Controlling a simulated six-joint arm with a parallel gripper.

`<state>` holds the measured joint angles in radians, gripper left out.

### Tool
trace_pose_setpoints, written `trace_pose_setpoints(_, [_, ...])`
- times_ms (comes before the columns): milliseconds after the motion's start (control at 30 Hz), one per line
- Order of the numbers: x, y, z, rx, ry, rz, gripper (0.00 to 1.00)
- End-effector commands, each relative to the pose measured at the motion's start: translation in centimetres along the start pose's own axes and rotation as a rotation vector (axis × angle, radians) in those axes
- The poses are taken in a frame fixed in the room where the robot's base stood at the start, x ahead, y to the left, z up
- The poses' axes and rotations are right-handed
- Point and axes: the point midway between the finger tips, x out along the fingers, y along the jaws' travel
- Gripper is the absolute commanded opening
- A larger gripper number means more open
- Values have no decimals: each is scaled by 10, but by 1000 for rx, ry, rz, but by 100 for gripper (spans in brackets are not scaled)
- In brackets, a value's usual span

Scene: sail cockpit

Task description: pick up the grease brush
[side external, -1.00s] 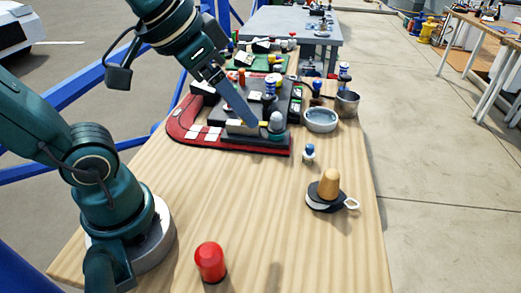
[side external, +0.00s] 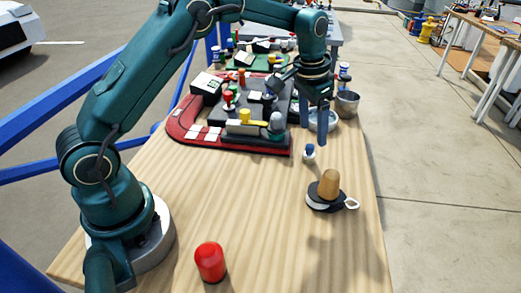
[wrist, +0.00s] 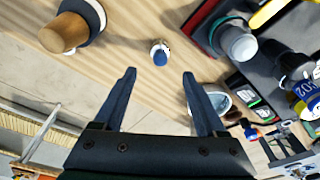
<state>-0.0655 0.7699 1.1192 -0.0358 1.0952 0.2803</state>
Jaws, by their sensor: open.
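No piece is plainly a grease brush, and I cannot tell for certain which one it is. One small piece with a blue top and white body (side external: 309,152) stands on the wood beside the dark panel; it also shows in the wrist view (wrist: 160,55). A tan rounded peg on a dark base with a white loop (side external: 329,186) stands nearer the camera; its tan part shows top left in the wrist view (wrist: 64,33). My gripper (side external: 327,138) points down above the bench, open and empty. In the wrist view, the blue-topped piece lies beyond the gap between the fingertips (wrist: 159,74).
The dark panel with a red border (side external: 255,145) carries several knobs and levers. A grey bowl (side external: 334,122) and a steel cup (side external: 347,105) stand behind my gripper. A red domed piece (side external: 210,262) is at the front. The wood between is clear.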

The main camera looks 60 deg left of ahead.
Motion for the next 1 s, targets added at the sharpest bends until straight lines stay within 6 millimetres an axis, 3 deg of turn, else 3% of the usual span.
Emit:
trace_pose_setpoints(500, [61, 1, 10, -6, -43, 11, 73])
trace_pose_setpoints(867, [66, 1, 10, -6, -40, 10, 73])
trace_pose_setpoints(1000, [66, 1, 10, -6, -40, 10, 20])
